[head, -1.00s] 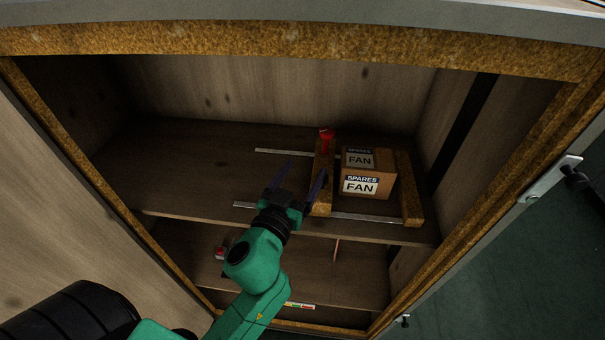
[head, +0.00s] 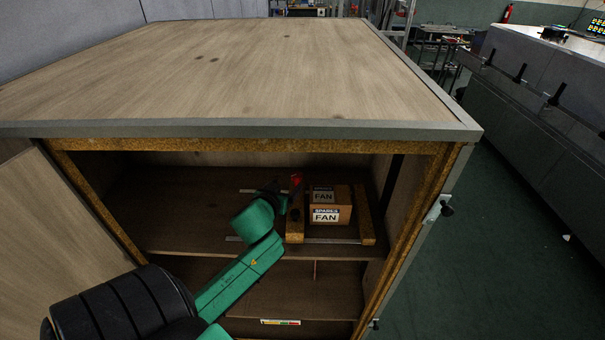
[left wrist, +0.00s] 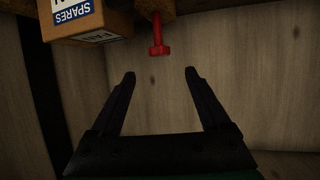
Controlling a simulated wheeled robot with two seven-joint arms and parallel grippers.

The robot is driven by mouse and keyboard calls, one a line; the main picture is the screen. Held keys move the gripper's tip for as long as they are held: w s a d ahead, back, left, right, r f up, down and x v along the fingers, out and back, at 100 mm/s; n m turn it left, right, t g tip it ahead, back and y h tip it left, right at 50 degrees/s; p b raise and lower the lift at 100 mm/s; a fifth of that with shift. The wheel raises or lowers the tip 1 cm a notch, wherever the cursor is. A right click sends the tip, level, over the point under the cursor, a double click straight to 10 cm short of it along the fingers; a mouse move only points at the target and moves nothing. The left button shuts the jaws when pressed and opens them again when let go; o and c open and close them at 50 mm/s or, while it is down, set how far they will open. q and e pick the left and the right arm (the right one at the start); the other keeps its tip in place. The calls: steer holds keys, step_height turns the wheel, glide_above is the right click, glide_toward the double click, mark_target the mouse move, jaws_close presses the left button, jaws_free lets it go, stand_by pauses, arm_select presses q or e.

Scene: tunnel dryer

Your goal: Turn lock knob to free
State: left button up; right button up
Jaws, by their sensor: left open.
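The red lock knob (head: 296,180) stands at the far end of the left wooden rail (head: 295,229) on the cabinet's upper shelf. In the left wrist view the red knob (left wrist: 158,38) has a stem and a wider end and hangs from the wood at the top. My left gripper (head: 285,196) is inside the cabinet, just left of the rail. Its jaws (left wrist: 160,73) are open and empty in the left wrist view, with the knob beyond and between the fingertips, apart from them. My right gripper is not in view.
A cardboard box (head: 342,206) labelled SPARES FAN sits between the left rail and the right wooden rail (head: 366,215), close to the knob. Metal strips (head: 345,241) run across the shelf. The cabinet's wooden top (head: 240,70) lies above the opening. The shelf's left side is bare.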

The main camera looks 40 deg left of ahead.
mark_target(296, 175)
arm_select(q)
steer(key=p+x, duration=0.1)
steer(key=x, duration=0.8)
steer(key=shift+w, duration=0.25)
steer(key=shift+w+a+f, duration=0.1)
steer(key=shift+w+f, duration=0.05)
steer(key=shift+w, duration=0.05)
steer(key=shift+s, duration=0.1)
jaws_close()
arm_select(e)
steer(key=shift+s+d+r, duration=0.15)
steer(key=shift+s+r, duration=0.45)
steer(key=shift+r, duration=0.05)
